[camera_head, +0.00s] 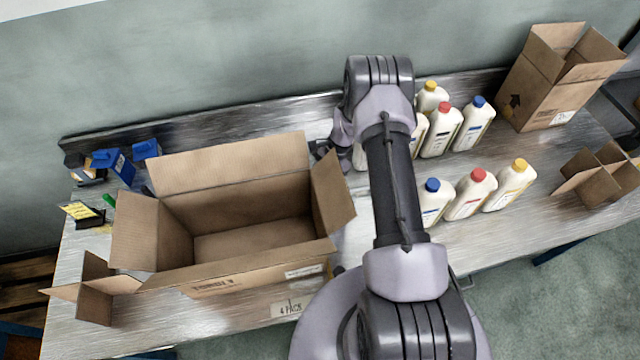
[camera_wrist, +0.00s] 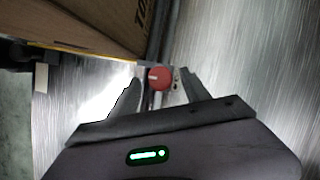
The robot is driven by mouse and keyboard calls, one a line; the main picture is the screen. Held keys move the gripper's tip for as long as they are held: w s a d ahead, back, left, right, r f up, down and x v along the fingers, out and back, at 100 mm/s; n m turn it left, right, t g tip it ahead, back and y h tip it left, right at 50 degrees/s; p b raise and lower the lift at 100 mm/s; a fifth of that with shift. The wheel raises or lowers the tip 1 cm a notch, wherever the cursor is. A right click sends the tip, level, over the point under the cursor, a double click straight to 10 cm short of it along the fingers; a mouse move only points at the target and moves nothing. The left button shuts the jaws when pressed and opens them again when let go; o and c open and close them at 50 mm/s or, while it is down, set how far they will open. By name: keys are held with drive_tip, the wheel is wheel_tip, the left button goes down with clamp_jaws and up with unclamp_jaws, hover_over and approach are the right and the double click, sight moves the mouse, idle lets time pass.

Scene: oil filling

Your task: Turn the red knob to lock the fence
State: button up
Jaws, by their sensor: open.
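The red knob (camera_wrist: 158,78) shows in the wrist view, round and red with a small pale mark on its face. It sits beside the lower edge of a cardboard box, at the end of a thin yellow-edged strip. My gripper (camera_wrist: 162,88) is open, with one dark finger on each side of the knob in the picture. I cannot tell whether either finger touches it. In the head view my gripper (camera_head: 325,150) is partly hidden behind my arm, near the right rear corner of the large open box. The knob is not visible there.
The large open cardboard box (camera_head: 170,238) is empty on the metal table (camera_head: 200,335). Bottles with coloured caps (camera_head: 470,195) stand right of my arm. A tall box (camera_head: 545,85) and a divider (camera_head: 600,180) are at the right. Blue items (camera_head: 115,165) lie at the left rear.

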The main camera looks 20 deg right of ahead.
drive_tip(key=shift+f, duration=0.1)
clamp_jaws()
drive_tip(key=shift+m, duration=0.3)
drive_tip(key=m+b, duration=0.1)
drive_tip(key=m+t+b, duration=0.1)
drive_tip(key=m, duration=0.1)
drive_tip(key=m+t+b, duration=0.1)
drive_tip(key=shift+s+f+b, duration=0.15)
drive_tip(key=shift+s+b, duration=0.1)
drive_tip(key=shift+b, duration=0.05)
drive_tip(key=shift+s+a+m+t+h+b, duration=0.1)
drive_tip(key=shift+m+t+h+b, duration=0.4)
drive_tip(key=shift+m+b, duration=1.25)
drive_tip(key=shift+m, duration=0.45)
unclamp_jaws()
